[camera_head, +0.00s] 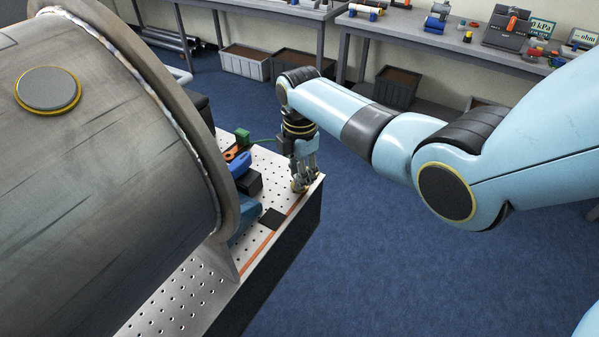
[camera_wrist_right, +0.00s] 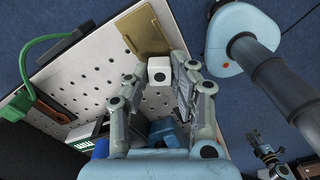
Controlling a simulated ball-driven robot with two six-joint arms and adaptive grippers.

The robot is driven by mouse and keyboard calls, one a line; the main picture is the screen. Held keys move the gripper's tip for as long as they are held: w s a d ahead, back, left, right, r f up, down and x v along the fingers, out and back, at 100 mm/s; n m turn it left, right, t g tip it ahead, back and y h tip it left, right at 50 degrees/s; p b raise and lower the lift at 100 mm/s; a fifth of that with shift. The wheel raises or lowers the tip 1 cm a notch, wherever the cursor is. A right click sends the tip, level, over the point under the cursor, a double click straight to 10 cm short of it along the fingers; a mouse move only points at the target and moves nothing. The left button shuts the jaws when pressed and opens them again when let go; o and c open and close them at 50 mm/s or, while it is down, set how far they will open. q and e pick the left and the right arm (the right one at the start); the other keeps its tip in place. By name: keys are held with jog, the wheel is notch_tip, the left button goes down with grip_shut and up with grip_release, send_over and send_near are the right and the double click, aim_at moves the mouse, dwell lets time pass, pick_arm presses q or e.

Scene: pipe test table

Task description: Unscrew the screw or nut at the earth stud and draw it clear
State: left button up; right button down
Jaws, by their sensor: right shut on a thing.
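My right gripper (camera_head: 303,180) points down at the far right corner of the perforated plate (camera_head: 195,290). In the right wrist view, its two fingers (camera_wrist_right: 161,85) stand on either side of a small pale block-like head (camera_wrist_right: 159,70) and are shut on it. This piece sits near a brass plate (camera_wrist_right: 143,28) on the perforated surface. In the head view the fingers hide it. The stud and any thread under the head are hidden. A small dark and blue gripper-like shape (camera_wrist_right: 264,150), perhaps my left gripper, shows at lower right in the wrist view, too small to read.
A large metal drum (camera_head: 100,170) fills the left. Blue and black parts (camera_head: 247,180) stand on the plate beside it. A green connector with a cable (camera_wrist_right: 45,48) and an orange-brown part (camera_wrist_right: 48,108) lie nearby. Blue floor (camera_head: 400,250) right of the plate is free.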

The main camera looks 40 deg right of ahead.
jog(key=shift+s+n, duration=0.1)
jog(key=shift+n, duration=0.3)
jog(key=n, duration=0.4)
jog(key=shift+r, duration=1.8)
notch_tip(320, 180, up, 6)
dwell(0.4)
